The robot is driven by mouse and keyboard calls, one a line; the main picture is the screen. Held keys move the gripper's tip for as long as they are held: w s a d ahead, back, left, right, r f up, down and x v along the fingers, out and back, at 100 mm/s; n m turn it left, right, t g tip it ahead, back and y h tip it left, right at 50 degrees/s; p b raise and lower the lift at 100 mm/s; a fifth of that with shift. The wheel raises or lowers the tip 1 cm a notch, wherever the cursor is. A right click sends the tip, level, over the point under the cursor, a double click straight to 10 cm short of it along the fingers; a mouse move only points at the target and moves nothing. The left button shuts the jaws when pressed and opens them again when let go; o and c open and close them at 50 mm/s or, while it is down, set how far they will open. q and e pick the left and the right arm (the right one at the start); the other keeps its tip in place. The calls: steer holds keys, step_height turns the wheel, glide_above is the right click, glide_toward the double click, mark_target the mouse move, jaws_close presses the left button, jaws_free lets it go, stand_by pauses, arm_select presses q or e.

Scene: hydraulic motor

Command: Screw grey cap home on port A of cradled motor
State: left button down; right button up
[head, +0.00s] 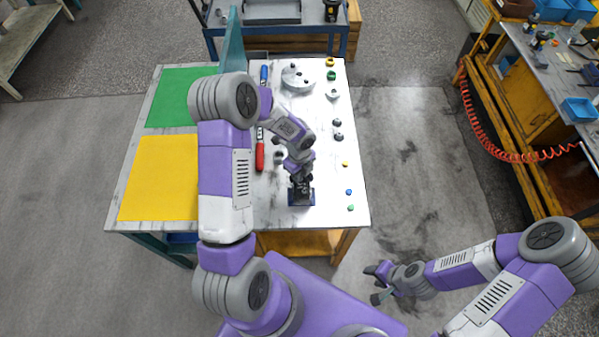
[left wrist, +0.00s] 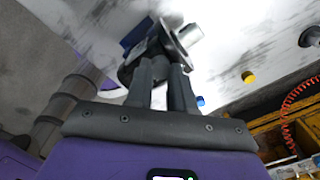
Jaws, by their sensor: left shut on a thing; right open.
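The motor sits in a blue cradle (head: 301,203) near the front edge of the white table, largely covered by my gripper. In the left wrist view the dark motor (left wrist: 128,72) shows a silver flange and a pale shaft (left wrist: 189,34), with a blue cradle part (left wrist: 137,33) behind. My left gripper (head: 300,181) points down onto the motor. In the left wrist view its fingers (left wrist: 166,70) are closed against the motor, apparently on the grey cap, which they hide; how the cap sits on port A cannot be seen. My right gripper (head: 379,283) is open and empty, off the table.
A red-handled tool (head: 260,156) lies left of the motor. Grey parts (head: 337,122) and small coloured caps (head: 348,192) line the right side. Green (head: 178,96) and yellow mats (head: 160,178) cover the left.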

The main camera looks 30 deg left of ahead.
arm_select(q)
steer(key=m+p, duration=0.2)
steer(key=m, duration=0.1)
steer(key=shift+r, duration=0.1)
steer(key=shift+m+p, duration=0.35)
steer(key=shift+m, duration=0.85)
steer(key=shift+m+p, duration=0.65)
steer(key=shift+m, duration=0.15)
steer(key=shift+m+p, duration=0.6)
steer(key=shift+m, duration=0.9)
steer(key=c, duration=1.2)
jaws_free()
steer(key=shift+f, duration=0.2)
